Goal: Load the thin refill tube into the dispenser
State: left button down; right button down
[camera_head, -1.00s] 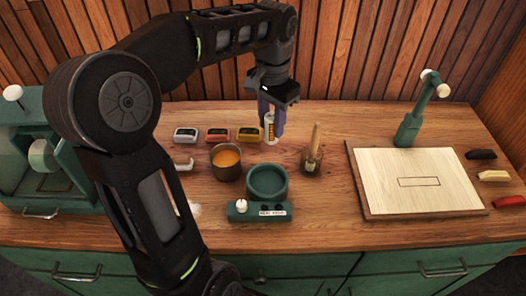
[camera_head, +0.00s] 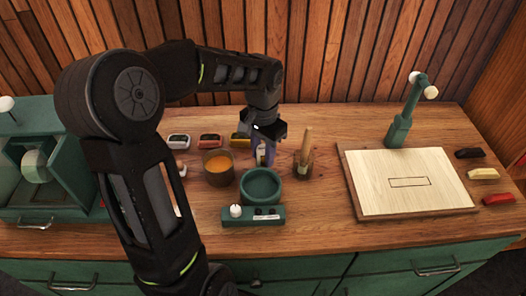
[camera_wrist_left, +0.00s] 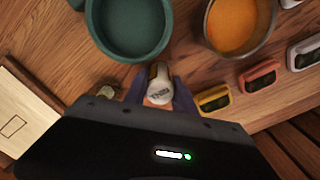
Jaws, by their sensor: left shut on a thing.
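A small pale tube (camera_head: 262,157) stands upright between the bluish fingers of my left gripper (camera_head: 263,152), which is shut on it. In the left wrist view the tube (camera_wrist_left: 160,84) shows its pale end with dark lettering that looks like "THIN". My left gripper (camera_wrist_left: 160,96) points down over the counter behind the green round dish. I cannot tell if the tube's lower end touches the wood. A green machine (camera_head: 62,125) with a white roll is at the left, and a green stand (camera_head: 400,128) with a pale-tipped arm is at the right; neither is clearly marked as the dispenser.
The green dish (camera_head: 262,184) on its switch box is just in front of the tube. A pot of orange liquid (camera_head: 218,168) is to the left, a brush jar (camera_head: 303,162) to the right. A pale board (camera_head: 408,205) lies at the right.

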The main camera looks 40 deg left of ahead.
pick_arm(q)
jog(key=shift+f, duration=0.15)
jog(key=c, duration=1)
grip_release()
jog(key=shift+c, duration=0.2)
notch_tip(320, 180, up, 12)
jog(key=shift+b, duration=0.4)
jog(key=shift+o, duration=0.4)
